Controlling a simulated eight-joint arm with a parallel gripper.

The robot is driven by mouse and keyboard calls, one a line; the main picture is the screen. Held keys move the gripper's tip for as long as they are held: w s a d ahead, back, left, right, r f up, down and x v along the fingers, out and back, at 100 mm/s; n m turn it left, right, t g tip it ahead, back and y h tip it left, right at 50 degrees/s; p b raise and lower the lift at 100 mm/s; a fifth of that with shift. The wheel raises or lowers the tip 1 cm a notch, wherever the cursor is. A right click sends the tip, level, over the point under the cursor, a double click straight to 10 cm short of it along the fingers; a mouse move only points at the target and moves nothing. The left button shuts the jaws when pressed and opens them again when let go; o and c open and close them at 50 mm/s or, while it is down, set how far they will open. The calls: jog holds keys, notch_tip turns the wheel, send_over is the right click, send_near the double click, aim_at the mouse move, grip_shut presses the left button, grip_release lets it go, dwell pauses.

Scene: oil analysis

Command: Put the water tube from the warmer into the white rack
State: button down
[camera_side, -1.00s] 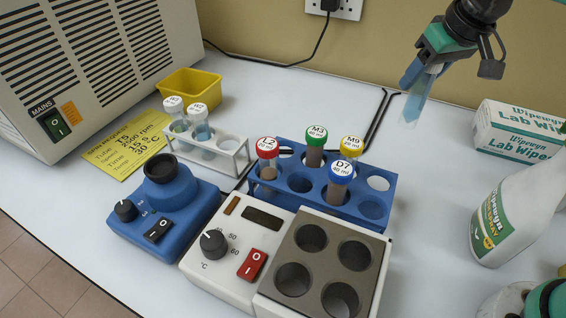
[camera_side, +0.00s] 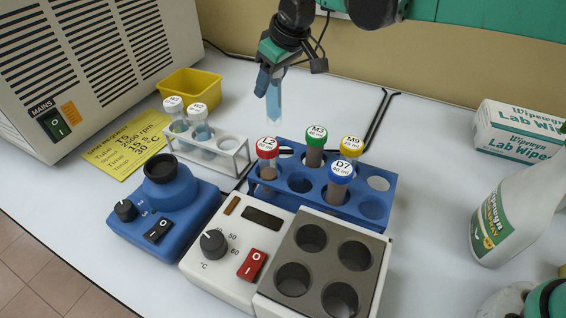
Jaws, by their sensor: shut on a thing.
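My gripper (camera_side: 271,84) is shut on a tube of blue liquid, the water tube (camera_side: 274,103). It holds the tube nearly upright in the air, behind and above the blue rack; the gripper hides the tube's top. The white rack (camera_side: 232,147) stands at the left of the blue rack, with two white-capped tubes (camera_side: 173,112) (camera_side: 198,117) at its left end and free holes at its right. The warmer (camera_side: 356,255) is at the front centre, and its wells look empty.
The blue rack (camera_side: 378,190) holds several capped tubes near the held tube. A blue mixer (camera_side: 165,205) stands in front of the white rack, and a yellow tub (camera_side: 190,88) behind it. A spray bottle (camera_side: 505,215) and wipes box (camera_side: 515,128) stand at the right.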

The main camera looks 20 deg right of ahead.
aim_at(272, 117)
notch_tip(272, 117, down, 7)
jog(key=shift+f, duration=0.2)
jog(key=shift+f, duration=0.15)
jog(key=shift+c, duration=1.9)
grip_release()
jog(key=v, duration=1.2)
jog(key=s+d+m+t+h, duration=0.1)
jog(key=s+d+m, duration=0.3)
jog(key=s+d, duration=0.6)
jog(key=d+t, duration=0.1)
jog(key=d, duration=0.2)
jog(key=shift+s+r+m+h, duration=0.3)
jog(key=shift+s+r, duration=0.05)
jog(key=shift+s, duration=0.05)
jog(key=shift+o, duration=0.5)
jog(key=s+d+f+m+t+h, duration=0.1)
jog(key=s+d+f+m, duration=0.1)
jog(key=s+d+f, duration=0.1)
jog(key=s+f, duration=0.1)
jog(key=s, duration=0.1)
jog(key=shift+s+d, duration=0.25)
jog(key=shift+d, duration=0.15)
